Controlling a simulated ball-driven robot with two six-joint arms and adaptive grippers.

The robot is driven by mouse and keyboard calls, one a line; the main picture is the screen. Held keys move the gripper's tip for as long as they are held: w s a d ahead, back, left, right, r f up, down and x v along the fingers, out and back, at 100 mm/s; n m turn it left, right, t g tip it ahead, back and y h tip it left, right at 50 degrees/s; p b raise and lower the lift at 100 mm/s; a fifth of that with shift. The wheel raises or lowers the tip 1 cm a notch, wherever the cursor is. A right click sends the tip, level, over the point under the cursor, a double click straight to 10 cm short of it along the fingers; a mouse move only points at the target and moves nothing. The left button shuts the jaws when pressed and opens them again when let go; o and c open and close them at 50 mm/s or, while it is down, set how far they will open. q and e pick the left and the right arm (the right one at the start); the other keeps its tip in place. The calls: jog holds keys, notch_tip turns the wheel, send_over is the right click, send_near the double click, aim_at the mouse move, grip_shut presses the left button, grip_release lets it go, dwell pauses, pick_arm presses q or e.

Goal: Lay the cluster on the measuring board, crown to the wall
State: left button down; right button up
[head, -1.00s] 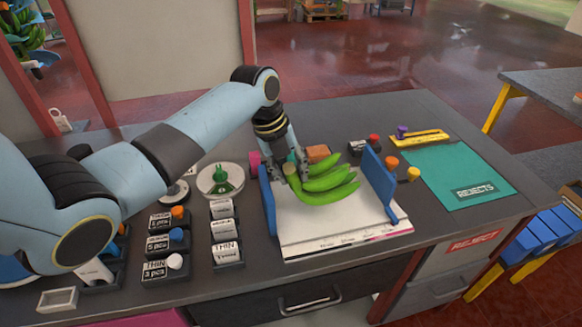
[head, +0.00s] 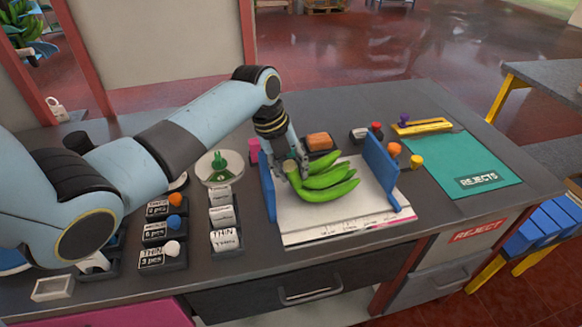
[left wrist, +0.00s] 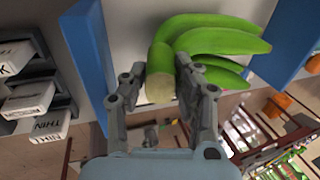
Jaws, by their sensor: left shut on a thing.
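The green banana cluster (head: 325,178) is over the white measuring board (head: 335,222), its pale cut crown toward the blue wall at the board's left (head: 267,188) and its fingers pointing right. I cannot tell whether it touches the board. My left gripper (head: 291,166) is shut on the cluster at its crown. In the left wrist view the gripper (left wrist: 168,92) has its fingers on both sides of the crown (left wrist: 160,86), and the banana fingers (left wrist: 220,40) spread beyond. A second blue wall (head: 380,175) stands at the board's right. My right gripper is not in view.
A green mat marked REJECTS (head: 465,170) lies to the right. Labelled blocks (head: 222,217) and a round dish with a green piece (head: 220,167) stand left of the board. An orange block (head: 319,141) sits behind it.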

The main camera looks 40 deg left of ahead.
pick_arm(q)
jog(key=shift+f, duration=0.15)
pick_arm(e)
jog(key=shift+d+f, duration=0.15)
pick_arm(q)
jog(key=c, duration=0.9)
grip_release()
jog(key=shift+w, duration=0.1)
jog(key=shift+f, duration=0.1)
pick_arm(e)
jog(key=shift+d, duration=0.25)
pick_arm(q)
jog(key=shift+s+f, duration=0.1)
jog(key=shift+s, duration=0.1)
jog(key=shift+a+r, duration=0.1)
jog(key=shift+r, duration=0.3)
jog(key=v, duration=1.1)
jog(key=shift+r, duration=0.3)
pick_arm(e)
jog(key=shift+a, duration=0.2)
